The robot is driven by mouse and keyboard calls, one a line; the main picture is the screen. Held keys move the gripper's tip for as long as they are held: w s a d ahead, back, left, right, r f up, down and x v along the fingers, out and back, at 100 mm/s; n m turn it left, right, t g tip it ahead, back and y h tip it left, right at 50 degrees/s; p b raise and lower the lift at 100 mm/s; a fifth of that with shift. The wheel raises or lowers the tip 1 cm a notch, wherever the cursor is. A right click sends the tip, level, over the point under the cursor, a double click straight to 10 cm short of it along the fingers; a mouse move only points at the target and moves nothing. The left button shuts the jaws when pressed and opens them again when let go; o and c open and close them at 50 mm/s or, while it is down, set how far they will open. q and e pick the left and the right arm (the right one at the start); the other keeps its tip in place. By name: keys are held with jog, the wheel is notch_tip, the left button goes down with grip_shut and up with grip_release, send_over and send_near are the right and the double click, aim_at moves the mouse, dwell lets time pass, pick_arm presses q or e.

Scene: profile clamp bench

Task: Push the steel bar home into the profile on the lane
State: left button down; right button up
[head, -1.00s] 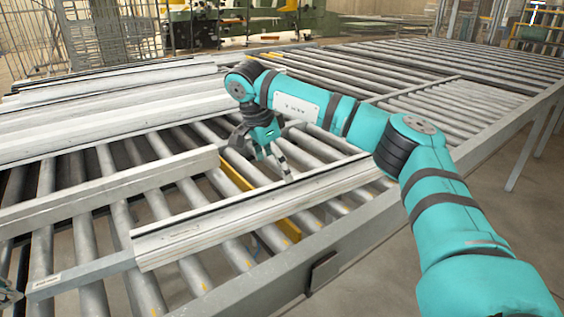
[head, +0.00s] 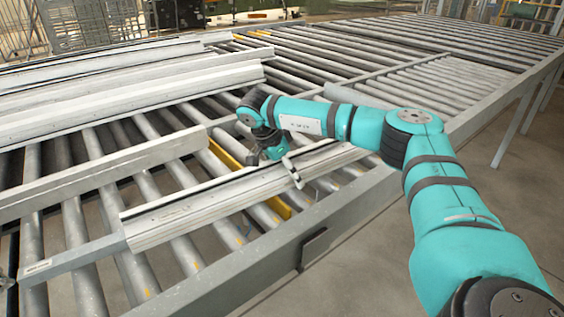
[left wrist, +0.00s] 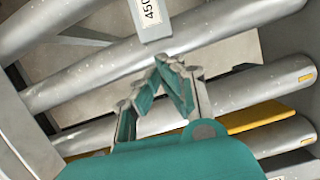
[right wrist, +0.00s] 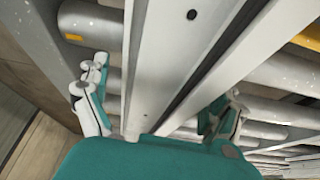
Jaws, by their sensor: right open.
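The pale profile (head: 215,207) lies along the rollers in the head view. The steel bar (head: 72,259) is partly in its near-left end, with a long grey length sticking out to the left. My right gripper (head: 292,168) is low over the profile's far part. In the right wrist view my right gripper (right wrist: 158,108) is open, a finger on each side of the profile (right wrist: 165,50); whether they touch it is unclear. In the left wrist view my left gripper (left wrist: 165,68) has its fingertips together, just short of the bar's labelled end (left wrist: 153,18); contact is unclear.
The lane's rollers (head: 185,250) have open gaps between them. A side rail (head: 240,270) runs along the front. A yellow strip (head: 275,205) passes under the profile. Another long beam (head: 100,172) and stacked profiles (head: 130,95) lie behind.

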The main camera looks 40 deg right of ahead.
aim_at(92, 244)
jog(key=shift+d+f, duration=0.1)
jog(key=shift+f, duration=0.1)
jog(key=c, duration=1.7)
pick_arm(q)
jog(key=shift+s+d, duration=0.15)
jog(key=shift+d, duration=1.35)
jog(key=shift+s+d, duration=0.15)
jog(key=shift+d, duration=1.35)
pick_arm(e)
jog(key=shift+c, duration=0.2)
pick_arm(q)
jog(key=shift+d, duration=0.1)
jog(key=shift+s+d, duration=0.15)
jog(key=shift+d, duration=1.3)
jog(key=shift+s+d, duration=0.1)
jog(key=shift+d, duration=1.45)
jog(key=shift+s+d, duration=0.15)
jog(key=shift+d, duration=1.3)
jog(key=shift+s+d, duration=0.15)
jog(key=shift+d, duration=1.25)
